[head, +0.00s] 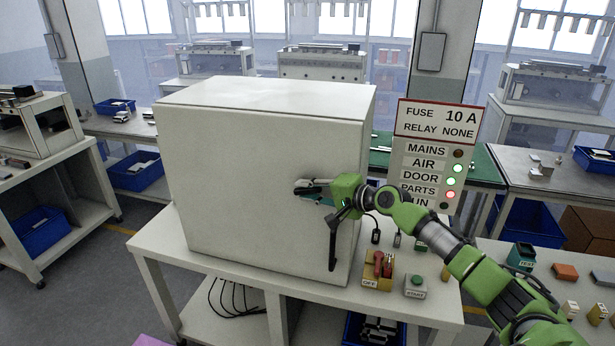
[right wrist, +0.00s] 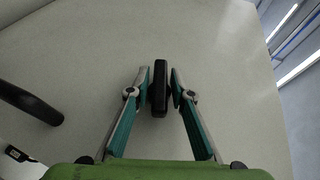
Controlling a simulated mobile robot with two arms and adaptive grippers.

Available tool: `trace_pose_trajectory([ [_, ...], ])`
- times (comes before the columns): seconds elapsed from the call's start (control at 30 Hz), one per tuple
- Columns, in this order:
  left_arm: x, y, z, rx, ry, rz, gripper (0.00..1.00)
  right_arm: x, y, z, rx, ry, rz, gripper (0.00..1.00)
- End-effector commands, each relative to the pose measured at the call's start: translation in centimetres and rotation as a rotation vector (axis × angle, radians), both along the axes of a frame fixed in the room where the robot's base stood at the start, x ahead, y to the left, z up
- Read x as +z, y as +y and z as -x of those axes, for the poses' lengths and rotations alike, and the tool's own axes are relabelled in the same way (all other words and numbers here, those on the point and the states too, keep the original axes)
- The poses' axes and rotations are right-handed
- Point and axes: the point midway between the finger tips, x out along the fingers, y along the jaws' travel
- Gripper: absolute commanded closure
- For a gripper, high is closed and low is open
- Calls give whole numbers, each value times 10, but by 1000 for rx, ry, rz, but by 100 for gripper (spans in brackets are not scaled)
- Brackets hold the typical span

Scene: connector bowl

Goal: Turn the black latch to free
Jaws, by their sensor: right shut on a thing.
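The black latch (right wrist: 160,88) is a short dark bar on the pale door of the white cabinet (head: 255,185). In the right wrist view it stands nearly upright between the two fingers. My right gripper (right wrist: 160,85) is shut on it; its fingertips press on both sides. In the head view the right gripper (head: 308,188) reaches the cabinet front from the right, and its fingers largely hide the latch. The cabinet door looks shut. My left gripper is not in view.
A long black handle (head: 333,242) hangs on the door below my gripper; it also shows in the wrist view (right wrist: 30,102). A red switch (head: 380,265) and a START button box (head: 415,285) stand on the table. A sign panel (head: 436,155) with lamps stands behind my arm.

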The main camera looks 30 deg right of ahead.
Motion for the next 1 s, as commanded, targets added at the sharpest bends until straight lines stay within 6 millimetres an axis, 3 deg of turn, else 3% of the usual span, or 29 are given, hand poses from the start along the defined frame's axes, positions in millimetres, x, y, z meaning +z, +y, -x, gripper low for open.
trace_pose_trajectory([
  [0.03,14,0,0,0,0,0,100,8,0,0,1,27,25,100],
  [0.2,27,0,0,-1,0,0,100,7,0,-1,0,136,121,100],
  [1.0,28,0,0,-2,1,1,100,2,2,-2,0,710,605,100],
])
